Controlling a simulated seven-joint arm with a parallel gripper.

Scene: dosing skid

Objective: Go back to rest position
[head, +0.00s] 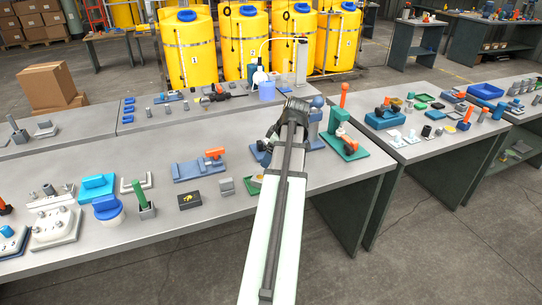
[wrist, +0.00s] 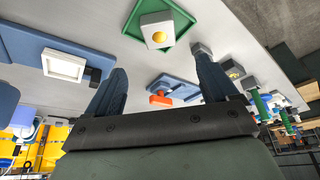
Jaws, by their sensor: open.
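My gripper (wrist: 160,65) shows in the wrist view with two dark fingers spread apart and nothing between them. In the head view my arm reaches out over the front bench (head: 190,235), and the arm itself largely hides the gripper. In the wrist view, a green piece with a grey block and yellow button (wrist: 158,30) appears beyond the fingers. A blue fixture with an orange part (wrist: 162,99) shows between the fingers. No contact between the fingers and these things is visible.
A blue fixture with an orange handle (head: 200,165) lies left of my arm, near a black box (head: 189,200). A green stand (head: 340,130) is to the right. Yellow tanks (head: 188,50) stand behind.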

